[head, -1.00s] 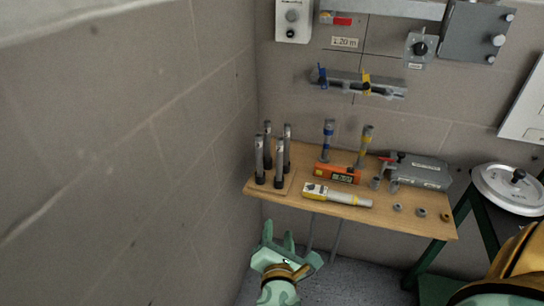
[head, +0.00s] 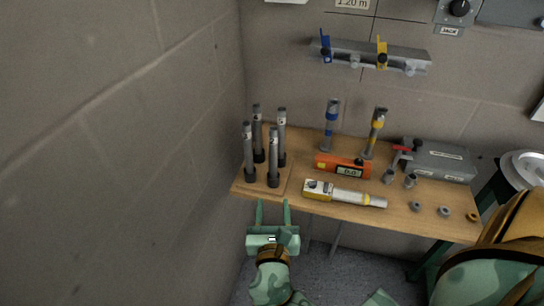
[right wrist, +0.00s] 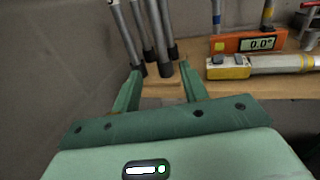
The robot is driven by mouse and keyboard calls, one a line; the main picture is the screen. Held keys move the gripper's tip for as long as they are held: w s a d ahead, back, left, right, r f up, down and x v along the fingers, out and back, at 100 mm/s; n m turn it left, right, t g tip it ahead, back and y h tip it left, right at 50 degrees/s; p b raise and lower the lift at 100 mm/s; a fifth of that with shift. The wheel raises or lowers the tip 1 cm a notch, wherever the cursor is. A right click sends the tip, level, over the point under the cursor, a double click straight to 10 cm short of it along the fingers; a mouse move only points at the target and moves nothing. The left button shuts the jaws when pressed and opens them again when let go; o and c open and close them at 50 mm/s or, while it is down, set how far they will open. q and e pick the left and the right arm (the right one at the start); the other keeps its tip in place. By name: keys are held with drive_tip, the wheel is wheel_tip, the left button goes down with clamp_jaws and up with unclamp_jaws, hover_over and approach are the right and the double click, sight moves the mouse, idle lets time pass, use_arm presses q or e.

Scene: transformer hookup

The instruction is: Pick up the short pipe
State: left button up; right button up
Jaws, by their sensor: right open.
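Several grey pipes with dark lower ends stand upright in a cluster on a wooden board at the table's left end; the front right one (head: 273,160) is nearest my right gripper. I cannot tell which is the short pipe. In the right wrist view this front pipe (right wrist: 159,40) stands beyond the fingers, its foot showing between them. My right gripper (head: 272,204) is open and empty, just in front of the table's front edge, apart from the pipes. It also shows in the right wrist view (right wrist: 161,80). My left gripper is not in view.
On the wooden table (head: 315,206) are a yellow-and-grey tool (head: 345,195), an orange level with a display (head: 342,167), blue-banded (head: 331,125) and yellow-banded (head: 375,133) posts, a grey box (head: 440,160) and small rings. A block wall (head: 150,160) stands close on the left.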

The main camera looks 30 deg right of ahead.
sight(273, 169)
drive_tip(key=b+x, duration=0.1)
drive_tip(key=x, duration=0.8)
drive_tip(key=shift+w, duration=0.2)
drive_tip(key=b+x, duration=0.1)
drive_tip(key=x, duration=0.3)
drive_tip(key=shift+w+d+f, duration=0.15)
drive_tip(key=shift+w+d, duration=0.05)
drive_tip(key=shift+w, duration=0.1)
drive_tip(key=shift+w+d, duration=0.2)
drive_tip(key=shift+w, duration=0.05)
clamp_jaws()
